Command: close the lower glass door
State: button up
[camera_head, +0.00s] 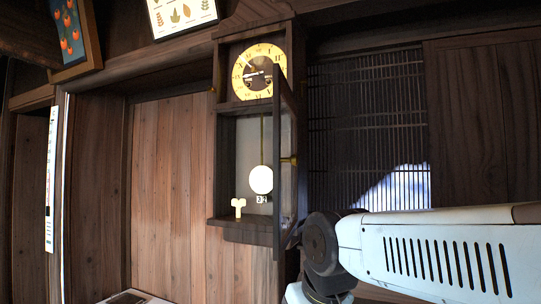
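A dark wooden wall clock (223,114) hangs in the middle of the view, with a round yellow dial (259,72) at the top. Its lower glass door (284,170) stands swung open on the right side, seen nearly edge-on, with a small brass knob (289,160) on it. The lower case is open and shows a pendulum (261,179) and a small pale key (238,206). My arm comes in from the lower right, its dark joint near the door's lower end. My gripper is not visible in this view.
Wooden wall panels (168,190) lie left of the clock. A slatted lattice screen (366,125) is to the right, behind my arm. Framed pictures (182,14) hang above at the left. The space in front of the left panels looks clear.

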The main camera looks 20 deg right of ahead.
aim_at(282, 87)
jog(key=u, duration=1.4)
jog(key=i, duration=0.1)
jog(key=z, duration=3.2)
jog(key=k, duration=1.75)
jog(key=u, duration=0.3)
jog(key=i, duration=1.05)
jog(key=u, duration=0.05)
